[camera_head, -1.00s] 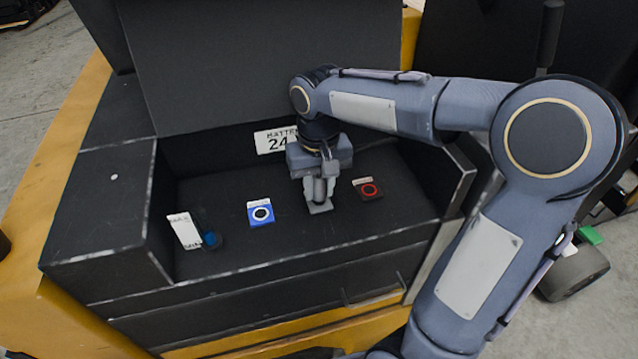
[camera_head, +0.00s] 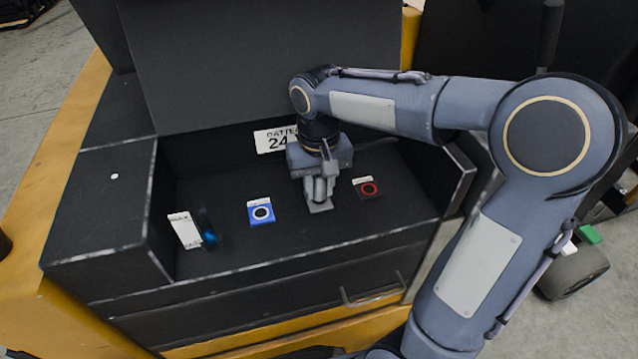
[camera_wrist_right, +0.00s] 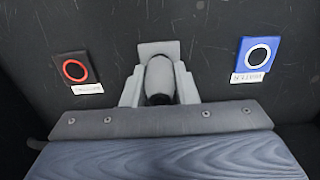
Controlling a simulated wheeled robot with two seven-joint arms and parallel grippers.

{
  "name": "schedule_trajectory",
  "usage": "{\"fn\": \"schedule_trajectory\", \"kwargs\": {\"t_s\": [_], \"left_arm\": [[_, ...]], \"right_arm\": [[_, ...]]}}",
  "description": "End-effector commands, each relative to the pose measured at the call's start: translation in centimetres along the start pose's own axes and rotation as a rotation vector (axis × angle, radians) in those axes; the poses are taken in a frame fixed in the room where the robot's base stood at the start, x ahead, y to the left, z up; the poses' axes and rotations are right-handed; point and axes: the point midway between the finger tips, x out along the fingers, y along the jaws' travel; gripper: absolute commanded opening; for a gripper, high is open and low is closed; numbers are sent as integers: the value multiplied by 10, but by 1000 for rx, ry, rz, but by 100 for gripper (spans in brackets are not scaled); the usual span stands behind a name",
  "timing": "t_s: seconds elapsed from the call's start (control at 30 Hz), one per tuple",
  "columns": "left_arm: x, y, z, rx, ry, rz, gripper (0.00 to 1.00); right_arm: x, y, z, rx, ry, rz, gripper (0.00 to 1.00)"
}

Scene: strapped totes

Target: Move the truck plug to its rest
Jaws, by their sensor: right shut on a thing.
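My right gripper (camera_head: 319,192) points down into the black battery compartment and is shut on a grey plug (camera_wrist_right: 159,78). In the right wrist view, the rounded grey plug with a dark end sits between the two fingers. I take it for the truck plug. It is in front of a small grey plate (camera_head: 320,206), which also shows in the wrist view (camera_wrist_right: 158,48). The fingers hide much of the plug in the head view. A blue square with a ring (camera_head: 261,212) is left of the gripper, and a dark square with a red ring (camera_head: 368,188) is right of it. Which one is the rest is unclear.
A white label (camera_head: 185,231) and a dark piece with a blue glow (camera_head: 208,228) are at the compartment's left. A "BATTERY 24" sign (camera_head: 272,141) is on the back wall. Raised side walls (camera_head: 152,215) bound the compartment, and a lid (camera_head: 260,65) stands open behind.

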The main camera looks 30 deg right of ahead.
Motion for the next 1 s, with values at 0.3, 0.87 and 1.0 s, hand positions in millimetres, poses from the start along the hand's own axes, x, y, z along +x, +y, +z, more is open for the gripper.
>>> {"fn": "schedule_trajectory", "kwargs": {"t_s": [0.3, 0.87, 1.0], "left_arm": [[4, -2, 2, 0, 0, 0, 36], [6, -3, 3, 0, 0, 0, 36], [6, -3, 3, 0, 0, 0, 36]], "right_arm": [[7, 0, 0, 0, 0, 0, 0], [10, 0, 0, 0, 0, 0, 52], [9, 0, 0, 0, 0, 0, 52]]}}
